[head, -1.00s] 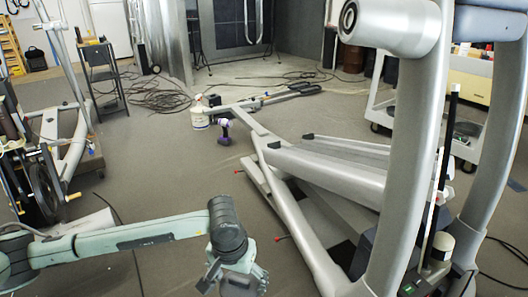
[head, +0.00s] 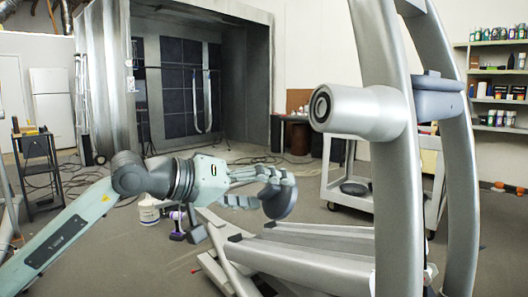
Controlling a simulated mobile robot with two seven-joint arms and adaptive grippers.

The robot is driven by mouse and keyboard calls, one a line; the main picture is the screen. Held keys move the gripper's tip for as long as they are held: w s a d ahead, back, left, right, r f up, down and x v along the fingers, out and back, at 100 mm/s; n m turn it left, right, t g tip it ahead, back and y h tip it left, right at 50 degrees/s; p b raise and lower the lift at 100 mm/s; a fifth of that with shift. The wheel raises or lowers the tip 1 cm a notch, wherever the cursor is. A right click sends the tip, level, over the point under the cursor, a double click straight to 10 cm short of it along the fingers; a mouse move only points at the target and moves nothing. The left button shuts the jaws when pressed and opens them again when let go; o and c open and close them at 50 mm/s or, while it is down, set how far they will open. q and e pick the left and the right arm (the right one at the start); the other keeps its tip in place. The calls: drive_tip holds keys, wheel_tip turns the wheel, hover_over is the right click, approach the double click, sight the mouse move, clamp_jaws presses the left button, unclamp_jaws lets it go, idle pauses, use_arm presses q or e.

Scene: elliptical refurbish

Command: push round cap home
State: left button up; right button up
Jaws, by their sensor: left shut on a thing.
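My left gripper (head: 268,187) is in the middle of the head view, with its arm coming in from the lower left. It is shut on a dark grey round cap (head: 281,201) and holds it in the air with its disc face turned mostly to the right. A silver machine frame (head: 395,190) stands at the right. Its short horizontal tube (head: 352,112) has a round open end (head: 321,106) facing left, above and to the right of the cap. The cap and tube are apart. My right gripper is out of view.
Silver frame rails (head: 310,258) lie low below the cap. A white cart (head: 345,190) is behind the frame. The air between cap and tube end looks clear.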

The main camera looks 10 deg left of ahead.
sight(276, 209)
use_arm(q)
drive_tip(key=s+r+h, duration=0.1)
drive_tip(key=r, duration=0.4)
drive_tip(key=r+h, duration=0.1)
drive_tip(key=r, duration=0.5)
drive_tip(key=s+r+h, duration=0.1)
drive_tip(key=r+h, duration=0.1)
drive_tip(key=r, duration=0.3)
drive_tip(key=shift+s+r+m+t+b, duration=0.15)
drive_tip(key=shift+s+m+t+b, duration=0.15)
drive_tip(key=shift+m+b, duration=0.1)
drive_tip(key=shift+s+f+p+x, duration=0.15)
drive_tip(key=shift+p+x, duration=0.6)
drive_tip(key=shift+x, duration=0.7)
drive_tip(key=shift+s+f+p+x, duration=0.15)
drive_tip(key=shift+p+x, duration=0.6)
drive_tip(key=shift+x, duration=0.7)
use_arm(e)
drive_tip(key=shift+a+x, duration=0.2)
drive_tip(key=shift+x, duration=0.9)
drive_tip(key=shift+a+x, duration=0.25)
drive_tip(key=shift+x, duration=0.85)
use_arm(q)
drive_tip(key=shift+d, duration=0.15)
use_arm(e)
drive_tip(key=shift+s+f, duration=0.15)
use_arm(q)
drive_tip(key=c, duration=1.2)
drive_tip(key=shift+o, duration=0.2)
